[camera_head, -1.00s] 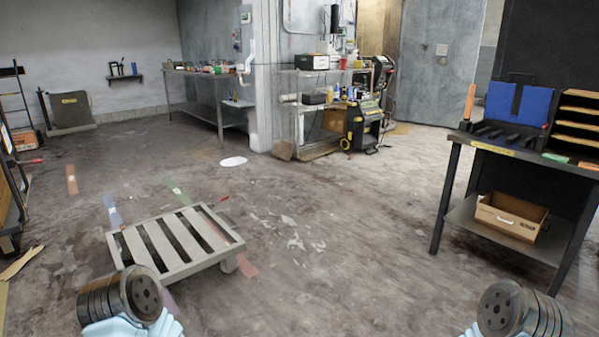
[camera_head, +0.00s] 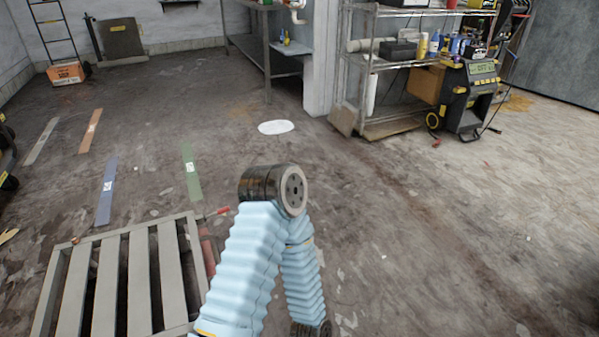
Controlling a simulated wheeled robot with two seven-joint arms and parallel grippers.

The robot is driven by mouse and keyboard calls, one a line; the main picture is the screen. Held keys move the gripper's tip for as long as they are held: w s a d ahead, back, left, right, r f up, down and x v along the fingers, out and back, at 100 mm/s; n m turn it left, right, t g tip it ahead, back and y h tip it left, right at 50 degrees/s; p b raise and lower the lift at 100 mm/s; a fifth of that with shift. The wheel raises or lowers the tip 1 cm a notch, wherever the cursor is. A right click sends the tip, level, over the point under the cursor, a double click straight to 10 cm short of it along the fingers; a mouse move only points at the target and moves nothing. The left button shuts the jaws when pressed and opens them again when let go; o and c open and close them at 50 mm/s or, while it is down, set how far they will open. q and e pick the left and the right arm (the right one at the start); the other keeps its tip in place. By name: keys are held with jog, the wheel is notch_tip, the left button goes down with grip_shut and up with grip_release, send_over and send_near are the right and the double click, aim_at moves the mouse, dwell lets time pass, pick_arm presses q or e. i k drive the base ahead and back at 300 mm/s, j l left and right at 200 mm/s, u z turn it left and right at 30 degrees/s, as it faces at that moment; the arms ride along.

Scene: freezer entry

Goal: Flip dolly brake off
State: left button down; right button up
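The dolly (camera_head: 126,248), a grey slatted platform, stands low on the floor at the lower left. Its near edge runs out of the picture and my arm covers part of its right side. A small red lever-like piece (camera_head: 217,212) shows by its far right corner; I cannot tell whether it is the brake or how it is set. A small orange piece (camera_head: 75,240) shows at the far left corner. One of my arms, in a light blue sleeve, bends in front of the dolly's right side. Neither gripper's fingers show.
Coloured tape strips (camera_head: 106,190) and a white disc (camera_head: 276,127) lie on the floor beyond the dolly. A metal shelf rack (camera_head: 367,85) and a black and yellow machine (camera_head: 466,95) stand at the back right. The floor at right is clear.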

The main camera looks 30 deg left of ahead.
aim_at(226, 208)
jog(key=i+u, duration=0.25)
jog(key=i, duration=0.3)
jog(key=i+u, duration=0.25)
jog(key=i, duration=0.25)
jog(key=i+l+u, duration=0.25)
jog(key=i, duration=0.25)
jog(key=i+j+u, duration=0.15)
jog(key=i+u, duration=1.1)
jog(key=u, duration=0.15)
jog(key=i+z, duration=0.15)
jog(key=i+l, duration=0.05)
jog(key=i, duration=0.05)
